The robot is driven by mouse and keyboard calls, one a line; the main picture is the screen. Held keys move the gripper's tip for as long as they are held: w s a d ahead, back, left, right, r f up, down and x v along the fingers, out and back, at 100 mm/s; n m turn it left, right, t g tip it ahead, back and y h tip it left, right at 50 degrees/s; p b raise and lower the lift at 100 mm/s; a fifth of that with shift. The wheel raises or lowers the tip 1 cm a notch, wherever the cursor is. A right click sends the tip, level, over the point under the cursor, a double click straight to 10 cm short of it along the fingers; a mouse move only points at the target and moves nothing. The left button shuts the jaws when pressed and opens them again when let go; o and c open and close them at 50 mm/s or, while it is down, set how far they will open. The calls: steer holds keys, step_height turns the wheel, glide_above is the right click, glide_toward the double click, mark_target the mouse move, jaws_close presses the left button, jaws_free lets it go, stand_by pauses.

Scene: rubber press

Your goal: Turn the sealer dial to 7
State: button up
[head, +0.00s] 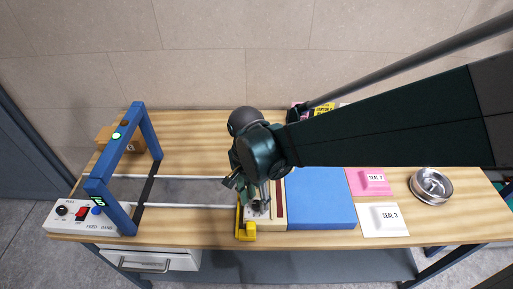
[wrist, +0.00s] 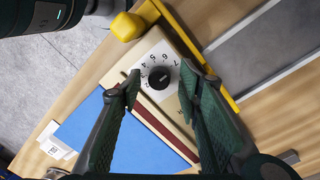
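The sealer dial is a black knob (wrist: 159,77) on a white plate (wrist: 147,60) with printed numbers around it, seen in the wrist view. Which number it points to is too small to tell. The dial sits at the end of a cream sealer (head: 279,222), beside a yellow lever (head: 246,230). My gripper (wrist: 162,84) is open, its two fingers on either side of the knob in the picture. I cannot tell whether either finger touches it. In the head view my gripper (head: 247,190) hangs over the sealer and hides part of it.
A blue pad (head: 320,198) lies right of the sealer. Pink (head: 370,181) and white (head: 384,220) seal blocks and a metal bowl (head: 431,186) stand further right. A blue frame (head: 110,205) with a feed control box (head: 62,216) stands at the left.

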step_height(320, 180, up, 12)
steer(key=shift+w+a+f, duration=0.15)
steer(key=shift+w+a, duration=0.25)
steer(key=shift+a, duration=0.05)
stand_by(0.4)
stand_by(0.5)
steer(key=w+d+r+n+t+y+p, duration=0.2)
steer(key=w+r+t+p, duration=0.15)
steer(key=r+p, duration=0.6)
steer(key=w+d+r+n+t, duration=0.1)
steer(key=d+r+n+t, duration=0.2)
steer(key=d+r, duration=0.4)
steer(key=s+d+f+n+b, duration=0.1)
steer(key=s+d+f+b, duration=0.3)
steer(key=d+f, duration=0.2)
steer(key=s+d+f+n+t+h+b, duration=0.1)
steer(key=s+d+f+n+b, duration=0.1)
steer(key=d+f+b, duration=0.3)
steer(key=s+d+f, duration=0.1)
steer(key=d, duration=0.2)
steer(key=shift+s+d+f+n, duration=0.3)
steer(key=shift+s+d+f, duration=0.05)
